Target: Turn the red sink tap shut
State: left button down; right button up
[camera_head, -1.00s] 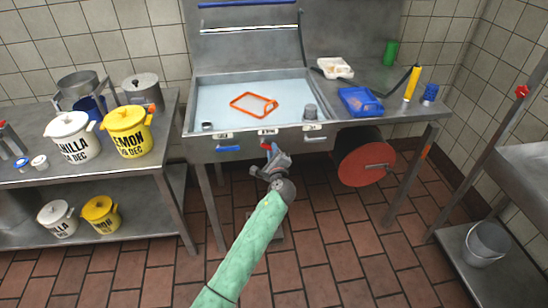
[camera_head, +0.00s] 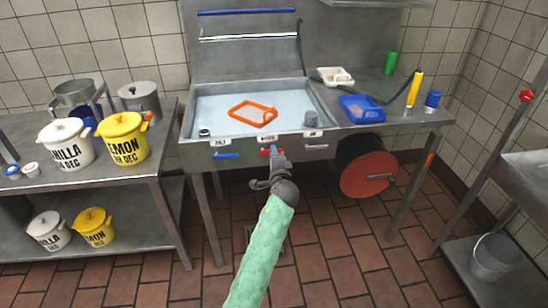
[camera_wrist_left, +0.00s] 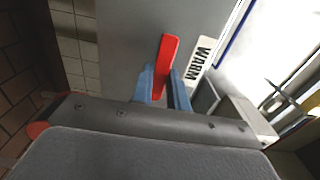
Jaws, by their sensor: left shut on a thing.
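The red tap (camera_head: 265,152) is a lever at the front edge of the sink (camera_head: 187,121), below the middle label. In the left wrist view the red lever (camera_wrist_left: 168,55) stands beside a white label reading WARM (camera_wrist_left: 199,58). My left gripper (camera_head: 277,156) is at the lever from the front. In the left wrist view its blue fingers (camera_wrist_left: 163,88) are shut on the lever, one on each side. My right gripper is not in view.
A red-faced drum (camera_head: 368,176) hangs below the counter to the right. A red valve (camera_head: 526,96) is on a pipe at far right. The floor in front is clear.

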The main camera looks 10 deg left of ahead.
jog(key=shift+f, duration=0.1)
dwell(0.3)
pick_arm(q)
jog(key=c, duration=1.4)
grip_release()
jog(key=shift+o, duration=0.2)
jog(key=shift+s, duration=0.1)
